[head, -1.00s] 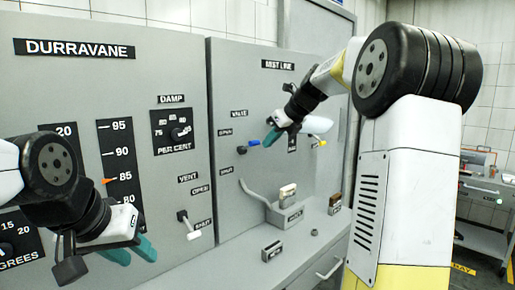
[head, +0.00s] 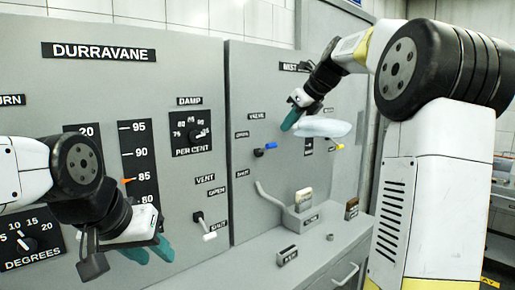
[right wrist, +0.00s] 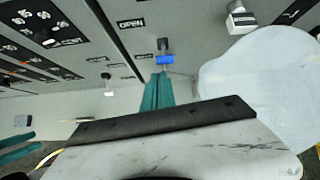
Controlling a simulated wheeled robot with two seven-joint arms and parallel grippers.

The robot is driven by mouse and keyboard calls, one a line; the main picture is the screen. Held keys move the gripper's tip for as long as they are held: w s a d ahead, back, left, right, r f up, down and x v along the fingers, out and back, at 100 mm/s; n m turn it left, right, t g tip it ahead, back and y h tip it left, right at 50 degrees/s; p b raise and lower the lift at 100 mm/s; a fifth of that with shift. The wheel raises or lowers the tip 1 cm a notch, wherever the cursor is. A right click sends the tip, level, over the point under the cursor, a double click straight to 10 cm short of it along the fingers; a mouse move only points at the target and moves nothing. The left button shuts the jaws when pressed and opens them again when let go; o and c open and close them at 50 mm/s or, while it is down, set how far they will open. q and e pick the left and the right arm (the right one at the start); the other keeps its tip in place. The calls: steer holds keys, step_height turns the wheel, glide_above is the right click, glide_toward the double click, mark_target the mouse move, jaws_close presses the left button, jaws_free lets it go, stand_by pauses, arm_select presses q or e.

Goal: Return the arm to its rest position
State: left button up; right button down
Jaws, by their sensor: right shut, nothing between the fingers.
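My right gripper (head: 291,118) is in front of the upper part of the mist-line panel (head: 345,185). Its teal fingers are together and empty, also in the right wrist view (right wrist: 157,92). The blue-tipped valve handle (head: 270,146) is below and left of the fingertips, apart from them in the head view. In the right wrist view the blue tip (right wrist: 165,60) appears just beyond the fingers. My left gripper (head: 150,251) is at the lower left before the Durravane panel (head: 100,95), its teal fingers apart and empty.
A pale rounded shape (head: 322,128) hangs beside the right gripper, before the panel. A white-tipped vent handle (head: 209,236) sticks out right of my left gripper. A yellow-tipped handle (head: 339,147) and small blocks on the ledge (head: 325,238) are lower right.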

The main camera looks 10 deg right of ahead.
steer(key=s+a+f+n, duration=0.1)
steer(key=s+f+n, duration=0.5)
steer(key=s+n, duration=0.3)
steer(key=s+a+f+n+h, duration=0.1)
steer(key=s+f+n, duration=0.5)
steer(key=s+n, duration=0.4)
steer(key=s+a+f+n+g+h, duration=0.1)
steer(key=s+f+n, duration=0.6)
steer(key=s, duration=0.6)
steer(key=shift+s+a+n, duration=0.15)
steer(key=shift+a+n, duration=0.25)
steer(key=shift+n, duration=0.8)
